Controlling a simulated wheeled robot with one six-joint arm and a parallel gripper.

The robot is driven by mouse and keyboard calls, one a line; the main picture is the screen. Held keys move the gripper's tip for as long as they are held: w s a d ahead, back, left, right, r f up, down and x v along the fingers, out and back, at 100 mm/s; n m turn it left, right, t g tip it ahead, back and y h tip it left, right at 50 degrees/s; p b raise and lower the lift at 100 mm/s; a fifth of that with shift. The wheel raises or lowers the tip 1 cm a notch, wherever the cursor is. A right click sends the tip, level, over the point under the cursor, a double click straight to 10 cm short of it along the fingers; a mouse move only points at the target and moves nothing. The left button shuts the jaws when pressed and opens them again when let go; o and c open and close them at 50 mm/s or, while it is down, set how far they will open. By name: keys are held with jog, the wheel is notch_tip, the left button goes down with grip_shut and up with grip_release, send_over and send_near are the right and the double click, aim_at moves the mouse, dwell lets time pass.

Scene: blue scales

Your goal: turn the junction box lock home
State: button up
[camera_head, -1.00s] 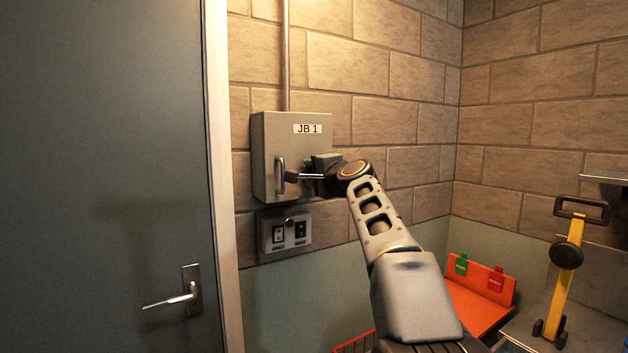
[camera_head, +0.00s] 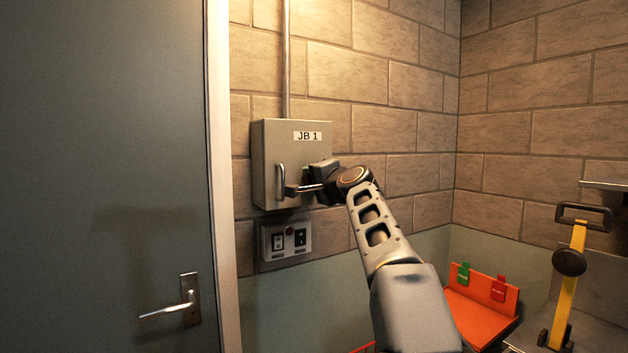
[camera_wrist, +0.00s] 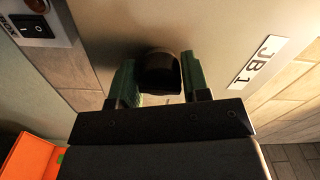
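The grey junction box (camera_head: 262,150), labelled JB 1, is on the brick wall with its door face towards me and a vertical handle (camera_head: 281,183) at its left. The lock shows in the wrist view as a dark rounded knob (camera_wrist: 160,75) on the box face. The green fingers of my gripper (camera_wrist: 160,82) stand on either side of the knob and appear to touch it. The wrist view is rolled relative to the JB 1 label. In the head view my gripper (camera_head: 309,173) is at the box's right part, and my wrist hides the lock.
A switch box (camera_head: 285,241) is below the junction box, and a conduit (camera_head: 286,60) runs up from it. A grey door (camera_head: 100,150) with a lever handle fills the left. An orange tray (camera_head: 478,312) with green and red tags and a yellow-handled tool (camera_head: 570,290) are lower right.

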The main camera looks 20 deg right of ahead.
jog(key=o, duration=0.4)
jog(key=s+b, duration=0.1)
jog(key=s, duration=0.3)
jog(key=s+d+b, duration=0.1)
jog(key=s, duration=0.4)
jog(key=s+b, duration=0.1)
jog(key=s, duration=0.3)
jog(key=shift+s+d+b, duration=0.3)
jog(key=shift+s+b, duration=0.1)
notch_tip(320, 180, down, 22)
jog(key=s+a+n+g+h+p, duration=0.1)
jog(key=s+a+n+g+p, duration=0.2)
jog(key=n+g+p, duration=0.35)
jog(key=shift+s+a+f+n+g+h+p, duration=0.2)
jog(key=shift+s+a+f+n+g+p, duration=1.1)
jog(key=shift+s+a, duration=0.8)
jog(key=shift+s+a+f+n+g+h+p, duration=0.2)
jog(key=shift+s+a+f+n+g+p, duration=1.1)
jog(key=shift+s, duration=1.25)
jog(key=shift+s+a+f+n+g+h+p, duration=0.2)
jog(key=shift+s+a+f+n+g+p, duration=1)
jog(key=shift+s+a, duration=1.05)
